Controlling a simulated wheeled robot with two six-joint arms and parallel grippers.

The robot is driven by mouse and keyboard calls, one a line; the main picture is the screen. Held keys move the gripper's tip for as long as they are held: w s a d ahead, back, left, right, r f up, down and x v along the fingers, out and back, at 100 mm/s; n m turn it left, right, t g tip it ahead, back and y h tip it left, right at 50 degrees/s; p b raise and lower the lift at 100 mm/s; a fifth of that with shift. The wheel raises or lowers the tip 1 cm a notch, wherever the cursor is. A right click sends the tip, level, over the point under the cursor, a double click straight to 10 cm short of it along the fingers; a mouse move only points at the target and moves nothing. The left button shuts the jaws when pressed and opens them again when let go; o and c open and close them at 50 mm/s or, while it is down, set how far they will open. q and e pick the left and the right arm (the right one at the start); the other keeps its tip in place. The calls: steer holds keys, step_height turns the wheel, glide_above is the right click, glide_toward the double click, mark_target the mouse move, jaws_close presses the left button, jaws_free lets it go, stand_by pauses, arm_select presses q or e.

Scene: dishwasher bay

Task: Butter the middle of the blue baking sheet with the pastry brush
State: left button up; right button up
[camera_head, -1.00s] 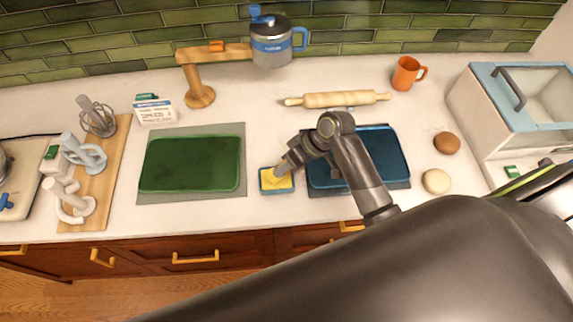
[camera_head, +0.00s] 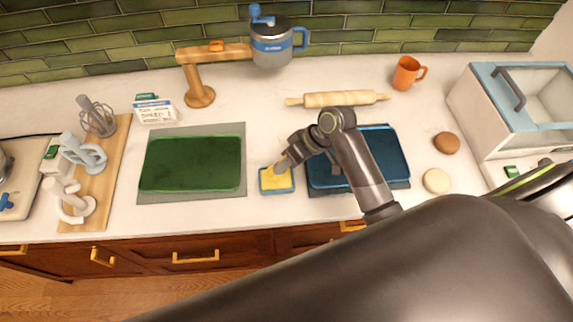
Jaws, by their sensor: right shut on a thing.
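The blue baking sheet (camera_head: 386,150) lies on a dark mat on the counter, right of centre. My right arm crosses over its left part and hides some of it. A small blue-rimmed dish of yellow butter (camera_head: 276,182) sits just left of the sheet. My right gripper (camera_head: 282,167) points down at the butter dish, over its upper edge. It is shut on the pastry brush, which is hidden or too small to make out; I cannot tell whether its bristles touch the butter. My left gripper is not in view.
A green baking sheet (camera_head: 192,164) lies on a grey mat to the left. A rolling pin (camera_head: 336,99) lies behind the blue sheet.

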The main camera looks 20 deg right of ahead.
steer(key=shift+r, duration=2.65)
steer(key=shift+d+f+b, duration=0.1)
steer(key=shift+f+b, duration=0.05)
steer(key=shift+b, duration=0.25)
steer(key=s+d+f+m+t+b, duration=0.2)
steer(key=s+b, duration=0.6)
steer(key=b, duration=0.5)
steer(key=shift+d+m+h+b, duration=0.4)
steer(key=shift+d+m, duration=0.35)
steer(key=shift+m, duration=0.15)
steer(key=shift+r, duration=0.1)
